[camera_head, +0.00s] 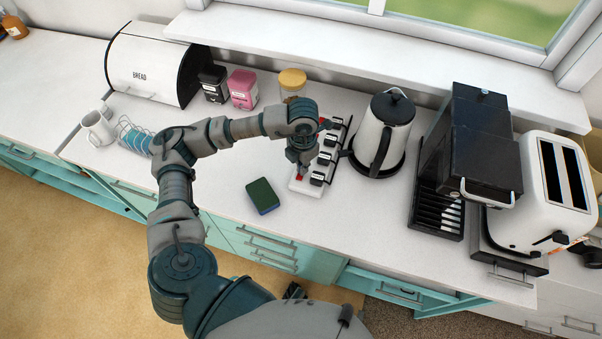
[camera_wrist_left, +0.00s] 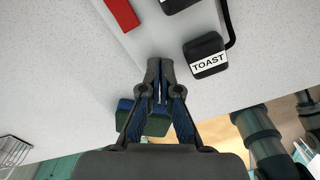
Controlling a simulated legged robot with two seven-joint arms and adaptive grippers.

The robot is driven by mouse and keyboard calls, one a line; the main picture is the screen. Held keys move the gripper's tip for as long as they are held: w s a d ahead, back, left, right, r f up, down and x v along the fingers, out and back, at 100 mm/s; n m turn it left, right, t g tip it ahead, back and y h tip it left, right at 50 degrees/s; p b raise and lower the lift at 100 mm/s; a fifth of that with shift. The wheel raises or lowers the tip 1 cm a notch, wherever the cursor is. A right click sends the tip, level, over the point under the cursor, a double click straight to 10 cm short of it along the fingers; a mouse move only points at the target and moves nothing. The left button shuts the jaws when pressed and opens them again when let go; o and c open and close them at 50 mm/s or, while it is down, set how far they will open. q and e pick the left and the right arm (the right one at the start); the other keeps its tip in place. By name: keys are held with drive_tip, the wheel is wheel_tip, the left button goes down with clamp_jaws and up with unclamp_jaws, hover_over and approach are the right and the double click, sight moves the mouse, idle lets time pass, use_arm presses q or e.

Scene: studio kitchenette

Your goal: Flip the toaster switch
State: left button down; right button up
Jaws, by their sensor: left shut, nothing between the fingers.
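A white power strip (camera_head: 305,188) lies on the counter with several black plugs and red switches. The plug labelled TOAST (camera_wrist_left: 207,55) is right of the fingertips in the wrist view. One red switch (camera_wrist_left: 122,12) shows left of and beyond the fingertips there. In the head view a red switch (camera_head: 299,178) shows just below my left gripper (camera_head: 300,168). The left gripper is shut and empty, pointing down over the strip. I cannot tell if it touches the strip. The white toaster (camera_head: 515,215) stands at the far right. My right gripper is out of view.
A green and blue sponge (camera_head: 263,196) lies left of the strip. The kettle (camera_head: 382,133) stands close on its right, with a black appliance (camera_head: 475,145) beyond. Canisters (camera_head: 243,88) and a bread box (camera_head: 150,65) stand behind. Counter in front of the strip is clear.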

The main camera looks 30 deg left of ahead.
use_arm(q)
drive_tip(key=shift+d+f, duration=0.1)
drive_tip(key=shift+f, duration=0.05)
drive_tip(key=shift+a+f, duration=0.15)
drive_tip(key=shift+a, duration=0.05)
drive_tip(key=shift+a+r, duration=0.2)
drive_tip(key=shift+a+r+p, duration=0.1)
drive_tip(key=shift+r+p, duration=0.35)
drive_tip(key=shift+r, duration=0.2)
drive_tip(key=shift+d+r+p, duration=0.15)
drive_tip(key=shift+r+p, duration=0.45)
drive_tip(key=shift+r, duration=0.4)
drive_tip(key=shift+d+r+p, duration=0.1)
drive_tip(key=shift+r+p, duration=0.45)
drive_tip(key=shift+r, duration=0.4)
drive_tip(key=shift+r+p, duration=0.5)
drive_tip(key=shift+r, duration=0.3)
drive_tip(key=shift+a+f, duration=0.1)
